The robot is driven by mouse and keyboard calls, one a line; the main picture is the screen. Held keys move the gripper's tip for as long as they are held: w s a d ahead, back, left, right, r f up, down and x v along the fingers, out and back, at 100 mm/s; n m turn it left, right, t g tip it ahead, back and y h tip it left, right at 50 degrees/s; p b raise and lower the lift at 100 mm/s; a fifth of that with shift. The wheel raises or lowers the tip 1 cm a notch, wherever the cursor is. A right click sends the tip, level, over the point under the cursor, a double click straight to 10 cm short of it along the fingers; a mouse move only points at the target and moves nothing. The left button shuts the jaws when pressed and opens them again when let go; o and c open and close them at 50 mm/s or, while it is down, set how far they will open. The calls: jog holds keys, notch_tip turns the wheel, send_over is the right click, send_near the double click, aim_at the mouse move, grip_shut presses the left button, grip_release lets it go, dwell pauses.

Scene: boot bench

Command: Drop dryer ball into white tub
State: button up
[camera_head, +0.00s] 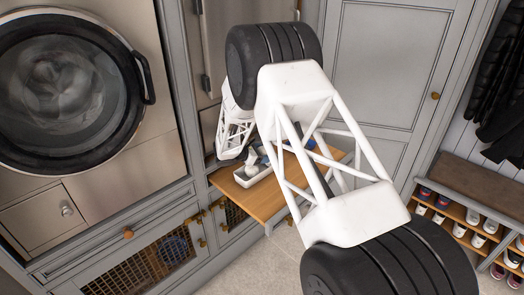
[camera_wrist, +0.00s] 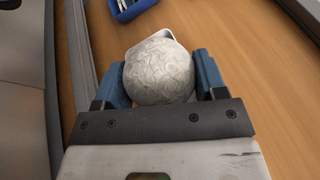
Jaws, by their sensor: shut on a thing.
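The dryer ball (camera_wrist: 159,72) is a pale, wool-textured sphere held between the blue fingers of my gripper (camera_wrist: 164,80) in the wrist view. The white tub (camera_wrist: 165,33) shows only as a rim just beyond the ball, which hides most of it. In the head view, the white tub (camera_head: 250,178) sits on the wooden pull-out shelf (camera_head: 272,205), and my gripper is at its back edge, partly hidden by my own arm. I cannot make out the ball there.
A blue container (camera_wrist: 134,8) with items in it stands beyond the tub. A washer (camera_head: 62,90) is at left. Grey cabinets (camera_head: 385,80) stand behind, and a shoe bench (camera_head: 468,185) is at right. The shelf's right side is bare.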

jog(key=shift+f, duration=0.15)
jog(key=o, duration=1)
jog(key=shift+v, duration=3.95)
jog(key=shift+d, duration=0.1)
